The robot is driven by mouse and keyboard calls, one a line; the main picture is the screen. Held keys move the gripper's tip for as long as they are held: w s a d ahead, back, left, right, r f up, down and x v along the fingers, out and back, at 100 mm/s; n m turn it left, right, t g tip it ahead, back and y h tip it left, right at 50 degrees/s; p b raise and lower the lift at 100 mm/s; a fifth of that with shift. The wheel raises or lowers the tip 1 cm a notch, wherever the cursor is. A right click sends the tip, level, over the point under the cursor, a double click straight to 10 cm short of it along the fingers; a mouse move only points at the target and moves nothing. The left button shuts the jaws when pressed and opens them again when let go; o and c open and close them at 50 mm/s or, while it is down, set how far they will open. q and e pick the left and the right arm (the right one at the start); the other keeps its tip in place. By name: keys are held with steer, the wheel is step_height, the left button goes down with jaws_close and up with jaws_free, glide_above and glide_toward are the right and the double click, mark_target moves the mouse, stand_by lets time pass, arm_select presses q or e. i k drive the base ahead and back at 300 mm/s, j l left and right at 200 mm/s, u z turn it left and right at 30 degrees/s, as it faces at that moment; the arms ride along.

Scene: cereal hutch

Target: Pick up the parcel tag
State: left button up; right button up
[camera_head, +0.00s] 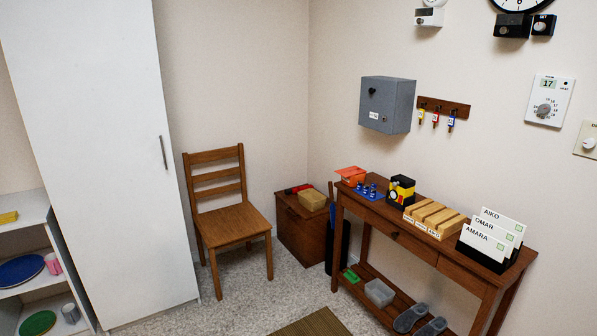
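I cannot single out a parcel tag for certain. Three small tags hang from a wooden hook rail (444,106) on the right wall: a yellow one (421,116), a red one (435,118) and a blue one (451,123). They are too small to read. A tan box (312,199), which may be a parcel, sits on a low brown cabinet (301,232) in the corner, with a red item (297,189) beside it. No tag can be made out on the box. Neither of my grippers is in view.
A tall white cupboard (110,150) is left.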

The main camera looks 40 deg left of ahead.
mark_target(348, 172)
steer(key=u, duration=1.05)
steer(key=i, duration=0.3)
